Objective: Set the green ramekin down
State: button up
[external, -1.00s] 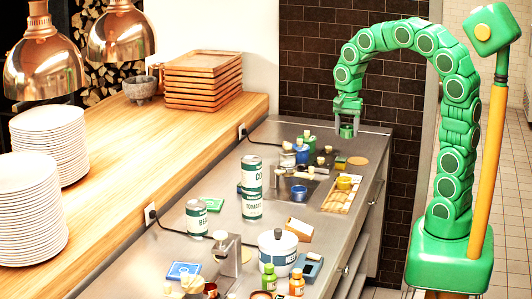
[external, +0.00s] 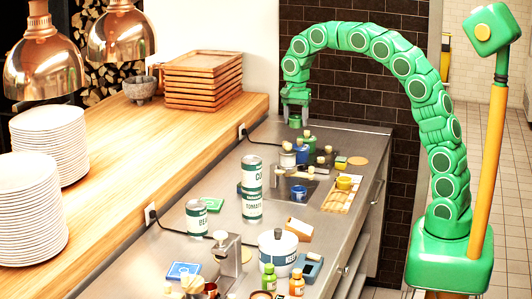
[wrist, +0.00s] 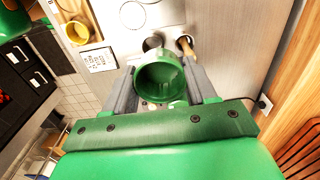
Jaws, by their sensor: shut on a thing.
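The green ramekin (wrist: 160,82) is between the two fingers of my gripper (wrist: 162,85) in the wrist view, with its round open mouth toward the camera. My gripper is shut on it. In the external view my gripper (external: 296,108) points down over the far end of the steel counter (external: 345,135), with the green ramekin (external: 295,121) low between its fingers. It is behind the cluster of jars there. I cannot tell how high it is above the counter.
Small jars (external: 302,152) stand close in front of my gripper. A blue pot (external: 299,193), a yellow ramekin (external: 344,183) and stacked cans (external: 252,185) are nearer. A wooden shelf (external: 130,150) with plates and trays runs along the left.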

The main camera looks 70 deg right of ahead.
jog(key=shift+w+a+f, duration=1.05)
jog(key=shift+w+f, duration=0.15)
jog(key=shift+w, duration=5.1)
jog(key=shift+f, duration=8.95)
jog(key=shift+f, duration=0.1)
jog(key=o, duration=1)
jog(key=shift+o, duration=0.2)
notch_tip(320, 180, up, 12)
